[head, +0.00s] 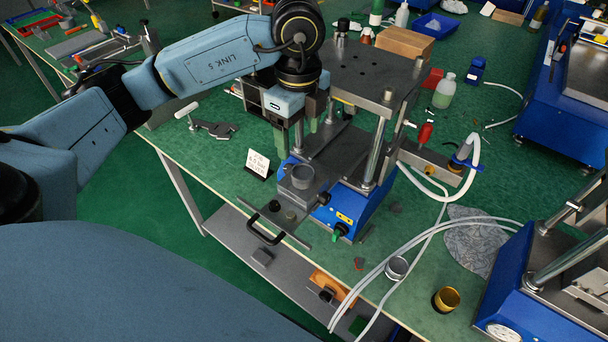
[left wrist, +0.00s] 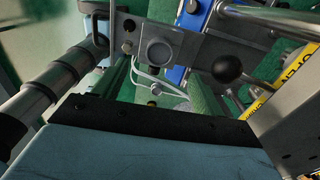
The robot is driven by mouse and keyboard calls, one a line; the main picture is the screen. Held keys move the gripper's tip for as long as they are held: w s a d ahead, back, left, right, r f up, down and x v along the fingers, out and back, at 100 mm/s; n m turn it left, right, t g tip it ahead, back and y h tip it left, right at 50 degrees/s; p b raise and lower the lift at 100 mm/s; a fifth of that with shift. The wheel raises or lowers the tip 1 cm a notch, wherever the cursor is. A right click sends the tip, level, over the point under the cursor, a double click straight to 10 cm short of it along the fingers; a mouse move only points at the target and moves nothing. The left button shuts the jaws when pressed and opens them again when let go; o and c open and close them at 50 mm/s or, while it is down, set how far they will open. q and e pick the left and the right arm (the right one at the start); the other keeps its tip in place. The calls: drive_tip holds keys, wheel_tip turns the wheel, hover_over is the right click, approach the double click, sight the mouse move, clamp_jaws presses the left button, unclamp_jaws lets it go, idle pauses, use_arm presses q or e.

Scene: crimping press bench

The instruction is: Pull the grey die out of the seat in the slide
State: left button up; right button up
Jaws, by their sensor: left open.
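The grey die (head: 302,176) is a round cup-like piece sitting in the seat block of the slide (head: 273,215), which sticks out at the front of the press. It also shows from above in the left wrist view (left wrist: 158,52). My left gripper (head: 306,130) is open and empty, fingers pointing down. In the head view it appears above and behind the die, apart from it. My right gripper is not in view.
The press has a dark top plate (head: 372,68), steel posts and a blue base. A black handle (head: 262,233) is at the slide's front. A white sign (head: 258,163) stands left of it. A grey ring (head: 396,268) and brass cup (head: 446,299) lie near white hoses.

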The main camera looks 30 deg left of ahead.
sight(303, 174)
use_arm(q)
wheel_tip(303, 174, down, 4)
drive_tip(key=shift+r, duration=0.1)
drive_tip(key=f, duration=0.4)
drive_tip(key=shift+d+f+p, duration=0.35)
drive_tip(key=shift+d, duration=0.05)
drive_tip(key=shift+f, duration=0.4)
drive_tip(key=shift+r, duration=0.1)
drive_tip(key=c, duration=1.4)
drive_tip(key=shift+o, duration=0.2)
wheel_tip(303, 174, up, 13)
drive_tip(key=p, duration=0.2)
